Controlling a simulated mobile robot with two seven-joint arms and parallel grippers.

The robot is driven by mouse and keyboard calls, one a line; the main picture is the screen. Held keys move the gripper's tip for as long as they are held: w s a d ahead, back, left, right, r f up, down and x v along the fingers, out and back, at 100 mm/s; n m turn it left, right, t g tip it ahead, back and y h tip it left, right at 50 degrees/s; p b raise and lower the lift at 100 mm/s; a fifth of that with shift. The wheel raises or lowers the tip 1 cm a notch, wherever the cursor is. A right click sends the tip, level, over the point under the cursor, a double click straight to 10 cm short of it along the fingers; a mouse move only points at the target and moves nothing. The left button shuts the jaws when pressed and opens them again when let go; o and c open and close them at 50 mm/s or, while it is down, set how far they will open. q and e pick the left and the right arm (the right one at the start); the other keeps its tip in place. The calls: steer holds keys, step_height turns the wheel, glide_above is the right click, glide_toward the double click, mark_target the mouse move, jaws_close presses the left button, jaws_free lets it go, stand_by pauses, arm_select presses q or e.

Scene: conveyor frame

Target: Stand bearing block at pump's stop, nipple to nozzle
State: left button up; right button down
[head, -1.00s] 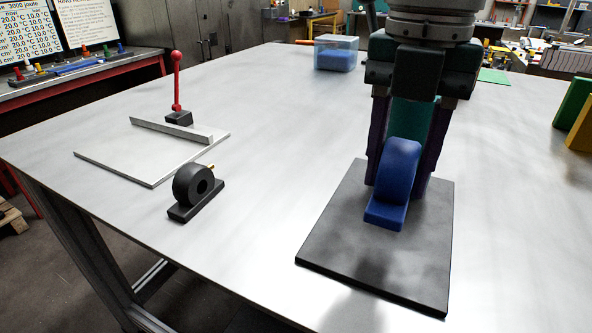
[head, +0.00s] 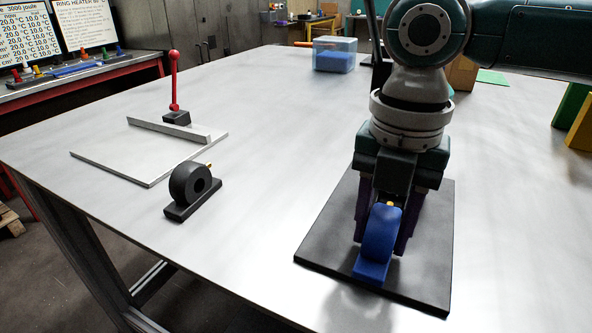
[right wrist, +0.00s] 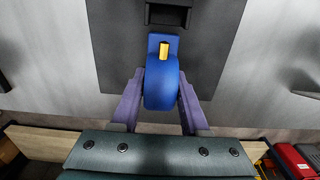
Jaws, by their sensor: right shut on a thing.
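A blue bearing block (head: 378,238) with a rounded body, a flat foot and a small yellow nipple (head: 390,204) is over the dark mat. My right gripper (head: 381,246) points down and is shut on it, one purple finger on each side. The block also shows between the fingers in the right wrist view (right wrist: 162,88), its yellow nipple (right wrist: 164,51) on top. I cannot tell whether its foot touches the mat. The pump is at the left: a red lever (head: 174,80) on a black base (head: 176,117), behind a light plate with a raised stop bar (head: 168,130). My left gripper is out of view.
A black bearing block (head: 190,188) with a brass nipple stands in front of the plate. The dark mat (head: 325,245) lies near the table's front edge. A clear bin (head: 334,55) with blue contents stands at the back.

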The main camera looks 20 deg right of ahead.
steer(key=shift+c, duration=2.1)
jaws_free()
steer(key=shift+f, duration=0.1)
